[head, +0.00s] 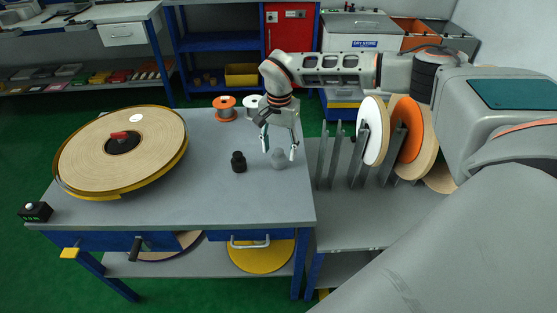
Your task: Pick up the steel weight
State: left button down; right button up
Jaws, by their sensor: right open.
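The steel weight (278,159) is a small grey knobbed piece standing on the grey table (215,199) near its right edge. My right gripper (279,154) is open and points down at the steel weight, with its fingers apart to either side of it in the picture. I cannot tell whether the fingers are level with the weight or a little above or behind it. A similar black piece (238,162) stands on the table to the left of the gripper. My left gripper is not in view.
A large tape reel (90,150) fills the table's left side. An orange spool (225,108) and a white spool (252,104) stand at the back edge. A rack with upright reels (373,130) is on the right. The table's front middle is clear.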

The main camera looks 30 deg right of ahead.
notch_tip(320, 180, down, 2)
jog(key=shift+f, duration=0.25)
jog(key=shift+r, duration=0.1)
grip_shut()
